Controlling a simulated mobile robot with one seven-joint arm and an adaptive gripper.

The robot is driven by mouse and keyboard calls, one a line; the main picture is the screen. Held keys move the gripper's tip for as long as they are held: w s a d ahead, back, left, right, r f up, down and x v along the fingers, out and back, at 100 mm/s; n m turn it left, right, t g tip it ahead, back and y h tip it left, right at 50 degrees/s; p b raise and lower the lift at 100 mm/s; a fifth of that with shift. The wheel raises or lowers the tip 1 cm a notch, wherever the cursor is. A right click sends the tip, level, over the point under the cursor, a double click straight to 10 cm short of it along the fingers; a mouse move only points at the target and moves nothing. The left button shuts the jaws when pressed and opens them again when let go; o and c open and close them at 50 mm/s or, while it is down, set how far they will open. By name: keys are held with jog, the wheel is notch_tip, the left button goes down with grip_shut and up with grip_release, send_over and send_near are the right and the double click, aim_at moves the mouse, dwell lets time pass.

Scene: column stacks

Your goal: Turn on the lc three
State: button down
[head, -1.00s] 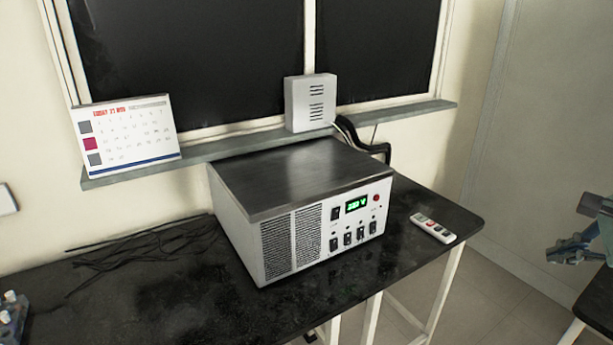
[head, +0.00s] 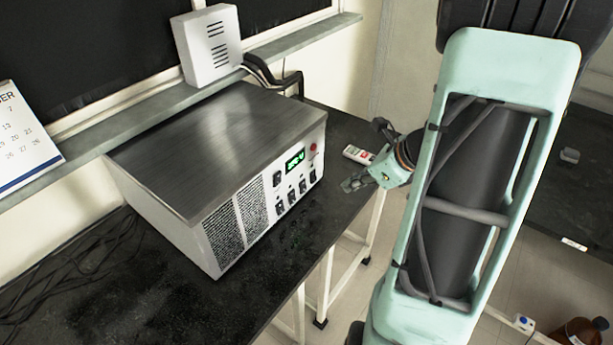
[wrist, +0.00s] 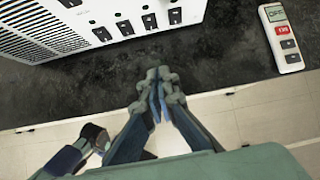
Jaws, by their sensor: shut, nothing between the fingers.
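The metal power unit (head: 225,140) stands on the black table, with a lit green display (head: 295,160) and a red button (head: 313,147) on its front. A row of black rocker switches (head: 291,196) runs below the display; the row also shows at the top of the wrist view (wrist: 125,27). I cannot read which one is lc three, or the switch positions. My gripper (head: 352,184) is shut and empty, in front of the unit's right side and apart from it. In the wrist view its closed fingertips (wrist: 158,76) point toward the switch row.
A white remote (head: 358,154) lies on the table right of the unit; it also shows in the wrist view (wrist: 283,38). A white box (head: 208,45) stands on the sill, with black cables (head: 268,75) behind the unit. A calendar (head: 22,140) is at left. Loose cables (head: 75,270) lie on the table.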

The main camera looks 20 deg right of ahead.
aim_at(303, 186)
jog(key=shift+w+a+f+m, duration=0.25)
jog(key=shift+w+a+m, duration=0.05)
jog(key=shift+a, duration=0.15)
jog(key=b+x, duration=0.1)
jog(key=x, duration=0.8)
jog(key=shift+w+a+f+b, duration=0.1)
jog(key=shift+a+f+b, duration=0.05)
jog(key=shift+b, duration=0.15)
jog(key=w+a, duration=0.2)
jog(key=w, duration=0.1)
jog(key=shift+f, duration=0.35)
jog(key=shift+w+a+p, duration=0.2)
jog(key=shift+w+p, duration=0.1)
jog(key=shift+w, duration=0.1)
jog(key=shift+f, duration=0.1)
